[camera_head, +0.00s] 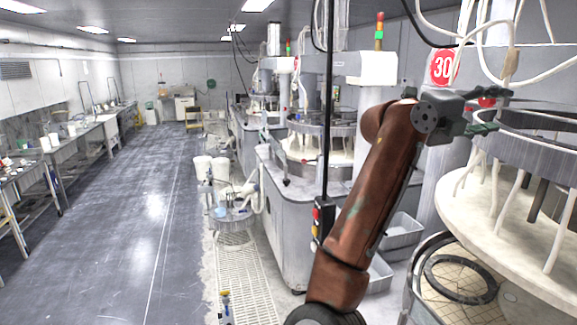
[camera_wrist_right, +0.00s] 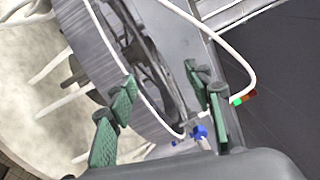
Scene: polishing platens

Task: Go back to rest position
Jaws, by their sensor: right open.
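My right arm reaches up across the right half of the head view. My right gripper (camera_head: 490,112) is at its end, in front of the polishing machine's round grey ring (camera_head: 535,150). In the right wrist view my right gripper (camera_wrist_right: 162,115) has its green fingers spread apart, with nothing held between them. The ring (camera_wrist_right: 95,50) and a thin white hose lie behind the fingers in that view. I cannot tell whether the fingers touch the ring. My left gripper is in neither view.
A cream platen (camera_head: 480,205) with white hoses is on the right, near my right arm. A thin black pole stands left of the arm. Grey bins (camera_head: 402,232) lie beside it. The floor aisle (camera_head: 130,230) is clear; benches (camera_head: 75,140) line the left wall.

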